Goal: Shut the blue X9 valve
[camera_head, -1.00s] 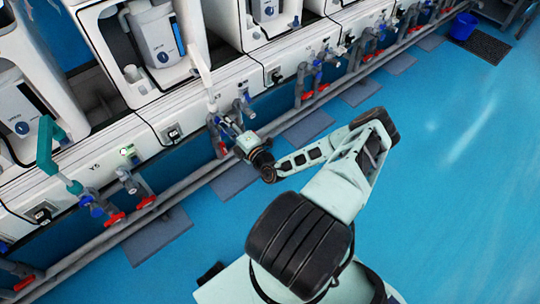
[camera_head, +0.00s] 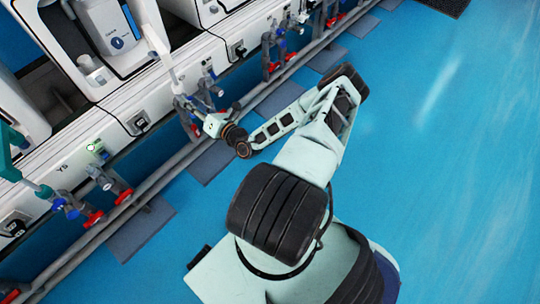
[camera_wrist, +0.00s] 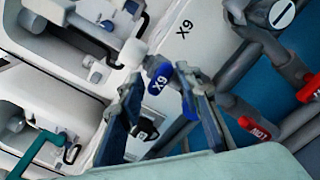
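My gripper (camera_wrist: 163,92) is open, with one dark blue finger on each side of the handle. I cannot tell whether either finger touches it. In the head view my gripper (camera_head: 196,114) is at the pipe fittings on the front of the white test line (camera_head: 150,102). The blue handle cannot be made out there, as it is small and partly hidden by my gripper.
A red-handled valve (camera_wrist: 262,128) and grey pipes (camera_wrist: 240,70) lie close right of my gripper in the wrist view. A teal pipe (camera_head: 12,150) and red-handled valves (camera_head: 93,218) stand at the left. The blue floor (camera_head: 430,170) is clear on the right.

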